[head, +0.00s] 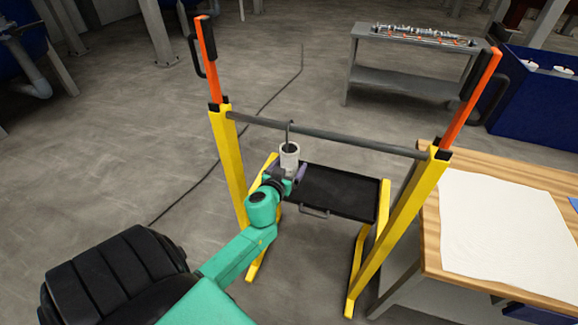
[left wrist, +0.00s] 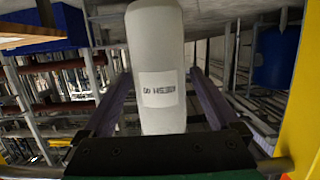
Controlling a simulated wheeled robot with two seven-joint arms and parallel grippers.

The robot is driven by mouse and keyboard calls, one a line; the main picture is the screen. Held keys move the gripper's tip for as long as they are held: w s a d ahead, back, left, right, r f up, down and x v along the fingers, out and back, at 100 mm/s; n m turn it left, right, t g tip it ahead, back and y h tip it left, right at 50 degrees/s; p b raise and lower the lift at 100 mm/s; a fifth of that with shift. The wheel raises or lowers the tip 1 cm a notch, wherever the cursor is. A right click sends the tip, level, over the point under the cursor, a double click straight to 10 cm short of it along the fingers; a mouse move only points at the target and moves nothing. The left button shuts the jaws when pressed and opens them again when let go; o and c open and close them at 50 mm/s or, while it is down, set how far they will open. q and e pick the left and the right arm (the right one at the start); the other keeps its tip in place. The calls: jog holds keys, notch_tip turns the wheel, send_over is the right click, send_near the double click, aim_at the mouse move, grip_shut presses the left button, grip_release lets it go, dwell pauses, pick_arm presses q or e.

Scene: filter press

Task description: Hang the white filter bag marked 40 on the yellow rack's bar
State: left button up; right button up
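The white filter bag (head: 290,161) is upright at the yellow rack, a dark opening at its top. A thin hook (head: 289,133) rises from it and its tip shows at the rack's grey bar (head: 340,139); whether it rests on the bar is hard to tell. My right gripper is not in view.
The yellow rack (head: 398,235) has orange upper posts and a black tray (head: 338,192) below the bar. A wooden table (head: 483,170) with a white cloth (head: 505,230) stands at right. A grey bench (head: 410,70) and blue bin (head: 535,105) stand behind.

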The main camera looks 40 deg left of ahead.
pick_arm(q)
jog(key=shift+s+d, duration=0.1)
jog(key=shift+s, duration=0.2)
jog(key=b+v, duration=0.2)
jog(key=v, duration=1.2)
